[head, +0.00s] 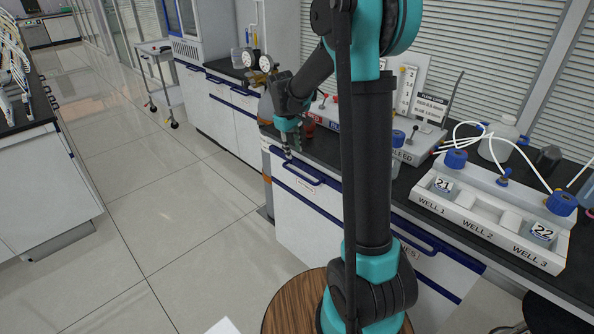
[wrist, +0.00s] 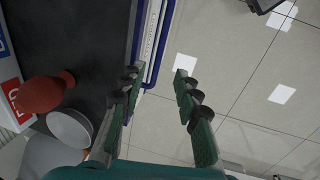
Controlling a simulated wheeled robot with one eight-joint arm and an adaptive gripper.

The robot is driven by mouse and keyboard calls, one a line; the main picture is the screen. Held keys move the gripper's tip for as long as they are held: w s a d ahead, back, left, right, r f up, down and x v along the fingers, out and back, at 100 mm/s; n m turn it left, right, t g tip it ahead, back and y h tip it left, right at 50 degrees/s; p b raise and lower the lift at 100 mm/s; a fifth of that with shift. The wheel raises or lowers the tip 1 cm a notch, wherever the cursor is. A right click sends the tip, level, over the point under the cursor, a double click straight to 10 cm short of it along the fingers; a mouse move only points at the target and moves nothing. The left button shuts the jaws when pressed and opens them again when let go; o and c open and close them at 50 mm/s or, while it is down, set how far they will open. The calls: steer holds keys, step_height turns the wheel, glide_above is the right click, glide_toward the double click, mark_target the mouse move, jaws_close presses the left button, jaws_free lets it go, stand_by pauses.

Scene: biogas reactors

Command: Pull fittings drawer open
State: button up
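A white drawer front (head: 308,188) with blue trim and a blue bar handle (head: 302,172) is below the dark counter in the head view. It looks shut; its small label is too small to read, so I cannot tell if it is the fittings drawer. My gripper (head: 287,153) points down just in front of the counter edge, near the handle's left end. In the wrist view my gripper (wrist: 157,85) is open, its two green fingers wide apart. The blue handle (wrist: 159,45) shows beyond the fingertips, its near end between them in the picture. I cannot tell whether they touch.
A second drawer (head: 430,265) is to the right, its label partly hidden by my arm. On the counter stand a white well tray (head: 490,222) and a red bottle (wrist: 42,94), close to the left finger in the wrist view. The tiled floor (head: 170,210) before the drawers is clear.

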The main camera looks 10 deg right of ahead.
mark_target(297, 174)
steer(key=f, duration=0.3)
steer(key=d+f, duration=0.1)
steer(key=f, duration=0.3)
steer(key=w+f, duration=0.1)
steer(key=f, duration=0.2)
steer(key=shift+w+d+f, duration=0.1)
steer(key=shift+d+f, duration=0.25)
jaws_close()
